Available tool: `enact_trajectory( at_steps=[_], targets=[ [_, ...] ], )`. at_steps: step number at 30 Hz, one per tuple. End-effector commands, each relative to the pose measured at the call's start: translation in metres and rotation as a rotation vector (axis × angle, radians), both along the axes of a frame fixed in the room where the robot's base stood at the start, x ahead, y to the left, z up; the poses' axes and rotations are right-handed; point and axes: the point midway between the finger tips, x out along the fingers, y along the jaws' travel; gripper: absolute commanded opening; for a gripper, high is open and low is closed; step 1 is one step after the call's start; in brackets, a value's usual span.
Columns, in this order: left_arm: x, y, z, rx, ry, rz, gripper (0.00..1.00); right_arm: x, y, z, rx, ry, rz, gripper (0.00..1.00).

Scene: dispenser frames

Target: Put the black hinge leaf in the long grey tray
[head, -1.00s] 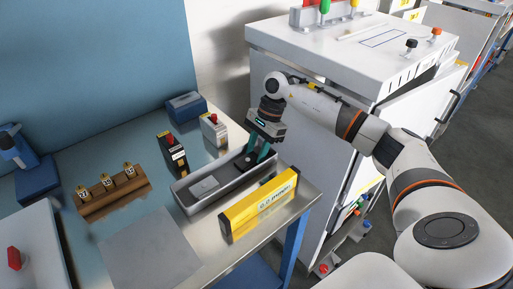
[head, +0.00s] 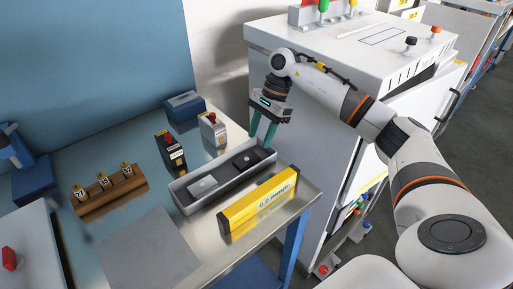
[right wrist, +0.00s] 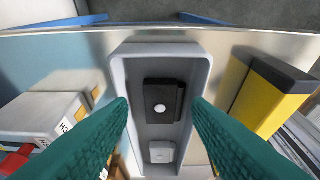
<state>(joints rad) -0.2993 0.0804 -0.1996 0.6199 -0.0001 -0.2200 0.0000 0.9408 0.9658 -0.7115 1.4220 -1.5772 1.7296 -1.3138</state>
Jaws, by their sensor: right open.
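The long grey tray (head: 222,186) stands on the metal bench, and it also shows in the right wrist view (right wrist: 119,77). The black hinge leaf (head: 249,159) lies inside the tray at its right end; in the right wrist view the leaf (right wrist: 163,92) lies flat on the tray floor with a pale round spot on it. A light grey plate (head: 202,186) lies in the tray's left part and shows below the leaf in the right wrist view (right wrist: 161,153). My right gripper (head: 262,143) is open and empty above the leaf, apart from it. My left gripper is not in view.
A yellow box (head: 259,202) stands close in front of the tray. Behind it are a black box (head: 171,150) and a grey box with a red top (head: 212,130). A wooden block with several tagged pieces (head: 108,194) stands left. A white cabinet (head: 310,130) stands right of the bench.

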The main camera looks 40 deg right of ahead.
Motion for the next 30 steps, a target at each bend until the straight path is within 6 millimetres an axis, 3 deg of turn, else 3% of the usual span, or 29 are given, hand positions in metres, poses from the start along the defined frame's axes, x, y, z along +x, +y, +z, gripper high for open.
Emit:
enact_trajectory(
  at_steps=[6,12,30],
  targets=[
    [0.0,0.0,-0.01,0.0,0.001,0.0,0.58,0.002,-0.018,0.042,-0.001,-0.005,-0.002,0.45],
    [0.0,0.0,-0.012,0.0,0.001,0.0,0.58,0.002,-0.026,0.061,0.0,-0.002,-0.001,0.45],
    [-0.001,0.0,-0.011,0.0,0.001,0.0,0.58,0.002,-0.027,0.065,0.0,0.001,0.0,0.45]
  ],
)
